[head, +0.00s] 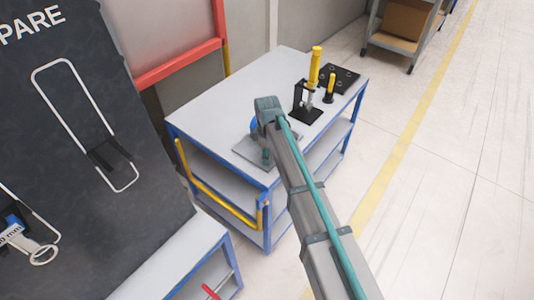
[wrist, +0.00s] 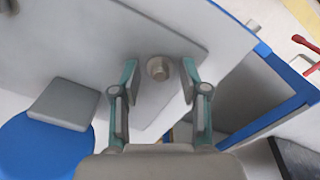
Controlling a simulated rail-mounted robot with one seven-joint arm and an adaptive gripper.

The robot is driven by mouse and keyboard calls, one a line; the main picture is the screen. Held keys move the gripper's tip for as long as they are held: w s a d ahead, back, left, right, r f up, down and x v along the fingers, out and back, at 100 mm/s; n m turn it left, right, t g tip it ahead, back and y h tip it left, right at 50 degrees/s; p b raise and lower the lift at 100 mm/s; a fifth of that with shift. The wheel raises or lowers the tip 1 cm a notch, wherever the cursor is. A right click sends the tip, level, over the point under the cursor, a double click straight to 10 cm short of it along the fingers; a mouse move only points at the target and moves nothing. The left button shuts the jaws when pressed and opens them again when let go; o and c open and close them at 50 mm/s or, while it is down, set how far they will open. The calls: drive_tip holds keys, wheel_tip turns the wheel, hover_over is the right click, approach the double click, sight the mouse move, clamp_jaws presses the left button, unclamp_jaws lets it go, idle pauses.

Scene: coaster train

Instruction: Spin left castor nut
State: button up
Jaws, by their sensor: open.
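A round metal nut (wrist: 159,68) stands on a grey plate (wrist: 125,40) in the wrist view. I cannot tell whether it is the left castor nut. My gripper (wrist: 160,76) is open, with one teal finger on each side of the nut. Gaps show between both fingers and the nut, and I cannot judge the height between them. In the head view the plate (head: 246,151) lies on the near side of the cart top, partly hidden by my arm. The nut cannot be made out there.
A blue round part (wrist: 45,150) and a grey block (wrist: 65,104) lie left of the gripper. On the blue-framed cart (head: 215,105) stand a yellow-handled clamp (head: 315,68) and a black holed plate (head: 342,78). The cart top's far left is clear.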

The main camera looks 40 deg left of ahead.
clamp_jaws()
drive_tip(key=shift+m, duration=0.3)
